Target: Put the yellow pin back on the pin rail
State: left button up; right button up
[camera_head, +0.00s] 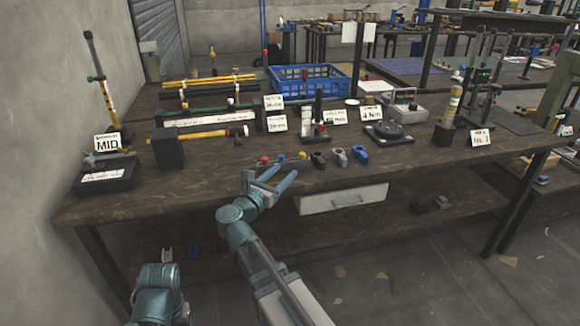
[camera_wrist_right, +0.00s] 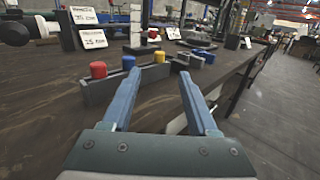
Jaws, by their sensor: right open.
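The pin rail (camera_head: 291,161) lies near the front edge of the bench and shows as a low dark bar in the right wrist view (camera_wrist_right: 153,76). A red-topped pin (camera_wrist_right: 98,71) stands at its left end, with a blue-topped pin (camera_wrist_right: 128,62) beside it. A yellow-topped pin (camera_wrist_right: 159,57) appears upright at the rail's right part; its lower end is too small to judge. It also shows in the head view (camera_head: 302,155). My right gripper (camera_head: 286,171) is open and empty, just in front of the rail.
Several small clamps (camera_head: 340,157) sit right of the rail. A black block holding a yellow-handled tool (camera_head: 205,134) is to the left. Label cards, a blue crate (camera_head: 308,80) and a round black fixture (camera_head: 388,132) stand behind. A drawer (camera_head: 343,199) hangs under the front edge.

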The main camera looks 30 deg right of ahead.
jog(key=shift+s+a, duration=0.35)
jog(key=shift+a, duration=0.25)
jog(key=shift+a, duration=0.1)
dwell(0.3)
